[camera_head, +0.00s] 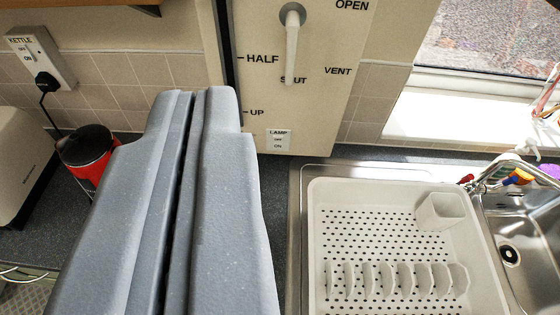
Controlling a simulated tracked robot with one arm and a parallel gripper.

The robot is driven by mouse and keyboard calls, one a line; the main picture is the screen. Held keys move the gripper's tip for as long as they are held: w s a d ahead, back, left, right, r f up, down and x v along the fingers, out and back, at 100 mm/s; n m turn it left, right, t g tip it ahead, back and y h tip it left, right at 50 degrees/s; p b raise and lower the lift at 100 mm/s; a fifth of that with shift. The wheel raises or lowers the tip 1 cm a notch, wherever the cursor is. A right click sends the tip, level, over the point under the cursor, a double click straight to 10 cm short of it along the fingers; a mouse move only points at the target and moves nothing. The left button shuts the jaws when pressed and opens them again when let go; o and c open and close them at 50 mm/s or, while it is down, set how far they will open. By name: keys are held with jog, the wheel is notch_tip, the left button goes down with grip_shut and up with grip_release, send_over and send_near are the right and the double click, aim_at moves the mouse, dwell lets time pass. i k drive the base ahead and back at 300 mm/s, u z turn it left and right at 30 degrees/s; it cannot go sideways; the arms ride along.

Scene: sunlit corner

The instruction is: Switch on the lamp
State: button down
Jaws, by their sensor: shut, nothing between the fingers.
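A small white switch labelled LAMP (278,141), with OFF and ON marks, sits low on a cream panel (330,110) on the wall. I cannot tell which way the switch is set. My gripper (194,92) is in the foreground, its two grey fingers close together and empty. Its tips show to the left of the lamp switch and a little higher in the picture. I see no gap to judge touch, and they look apart from the switch. No lamp shows in this view.
The panel also has a white lever (291,45) with OPEN, VENT and SHUT marks. A kettle switch with a plug (40,58) is at upper left. A red and black container (88,152), a cream appliance (22,165), a white dish rack (390,245) and a sink (525,235) line the counter.

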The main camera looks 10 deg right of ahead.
aim_at(278, 141)
jog(key=k, duration=0.35)
jog(key=u, duration=1.05)
jog(key=k, duration=0.6)
jog(key=z, duration=1.05)
jog(key=i, duration=1)
